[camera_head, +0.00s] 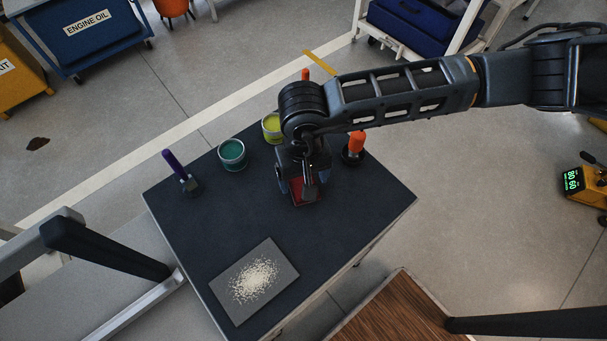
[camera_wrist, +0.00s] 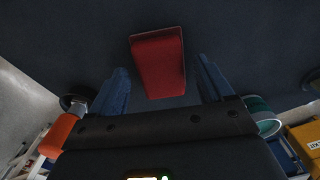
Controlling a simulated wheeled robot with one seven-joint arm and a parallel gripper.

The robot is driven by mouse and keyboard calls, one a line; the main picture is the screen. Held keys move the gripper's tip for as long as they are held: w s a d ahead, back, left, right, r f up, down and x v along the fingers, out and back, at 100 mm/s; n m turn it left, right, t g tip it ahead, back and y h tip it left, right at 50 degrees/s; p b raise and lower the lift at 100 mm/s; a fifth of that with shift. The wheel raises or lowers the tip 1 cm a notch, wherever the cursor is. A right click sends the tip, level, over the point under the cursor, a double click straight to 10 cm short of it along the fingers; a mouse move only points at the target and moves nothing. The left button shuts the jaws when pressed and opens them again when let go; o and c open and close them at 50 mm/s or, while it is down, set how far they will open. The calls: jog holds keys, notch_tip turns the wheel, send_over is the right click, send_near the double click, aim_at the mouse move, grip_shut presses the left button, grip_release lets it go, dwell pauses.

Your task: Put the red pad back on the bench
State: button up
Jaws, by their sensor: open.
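The red pad (camera_wrist: 158,62) lies on the dark top of the bench (camera_head: 190,225). In the wrist view it sits between and just beyond my two open fingers, with dark surface showing on both sides of it. In the head view only a little of the red pad (camera_head: 308,196) shows, mostly hidden under my gripper (camera_head: 303,192). My gripper points down over the bench top, and its fingers (camera_wrist: 165,85) are open and apart from the pad. Whether the fingertips reach the bench surface I cannot tell.
On the bench stand a teal tin (camera_head: 232,154), a yellow-green tin (camera_head: 271,127), an orange-handled tool (camera_head: 355,146) and a purple-handled tool (camera_head: 180,172). A grey plate with pale grains (camera_head: 262,283) lies at the front. The bench's left middle is clear.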

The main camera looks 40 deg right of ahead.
jog(key=shift+r, duration=0.15)
notch_tip(320, 180, up, 12)
jog(key=b, duration=0.1)
dwell(0.5)
